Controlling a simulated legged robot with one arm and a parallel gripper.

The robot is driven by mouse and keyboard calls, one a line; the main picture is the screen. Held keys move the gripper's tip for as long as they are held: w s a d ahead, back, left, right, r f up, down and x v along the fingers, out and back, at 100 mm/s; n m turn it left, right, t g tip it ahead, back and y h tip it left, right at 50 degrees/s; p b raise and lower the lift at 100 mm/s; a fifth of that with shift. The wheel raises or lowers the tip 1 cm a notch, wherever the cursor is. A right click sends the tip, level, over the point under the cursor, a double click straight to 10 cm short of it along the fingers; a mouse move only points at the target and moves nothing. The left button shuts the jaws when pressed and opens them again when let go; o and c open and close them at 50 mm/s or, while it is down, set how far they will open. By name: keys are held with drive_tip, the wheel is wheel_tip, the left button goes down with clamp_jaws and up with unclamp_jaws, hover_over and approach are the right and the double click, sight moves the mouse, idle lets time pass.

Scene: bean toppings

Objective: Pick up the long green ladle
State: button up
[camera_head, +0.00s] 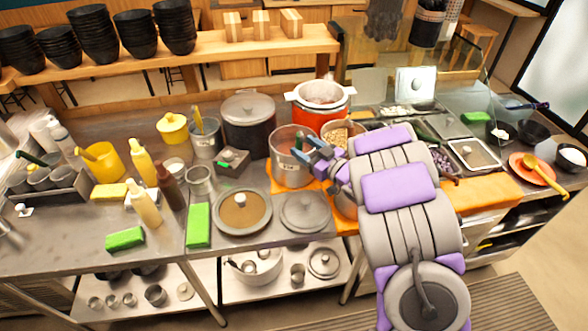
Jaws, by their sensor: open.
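My gripper (308,149) is open, its bluish fingers over the right rim of a tall metal pot (286,172). I cannot tell whether it touches the pot or anything in it. No long green ladle can be made out with certainty. A dark green handle (30,158) sticks out of the metal container rack at the far left, well away from my gripper; what is at its lower end is hidden. My arm hides part of the counter to the right of the pot.
A bowl of beans (336,131), an orange pot (316,121) and a large lidded pot (248,127) crowd around my gripper. A glass guard (415,60) rises behind the topping trays.

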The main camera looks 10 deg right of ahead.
drive_tip(key=shift+w, duration=0.6)
drive_tip(key=b+x, duration=0.1)
drive_tip(key=x, duration=0.4)
drive_tip(key=shift+b, duration=0.4)
drive_tip(key=shift+d+r, duration=0.1)
drive_tip(key=shift+d, duration=0.1)
drive_tip(key=c, duration=0.5)
drive_tip(key=shift+a, duration=0.1)
clamp_jaws()
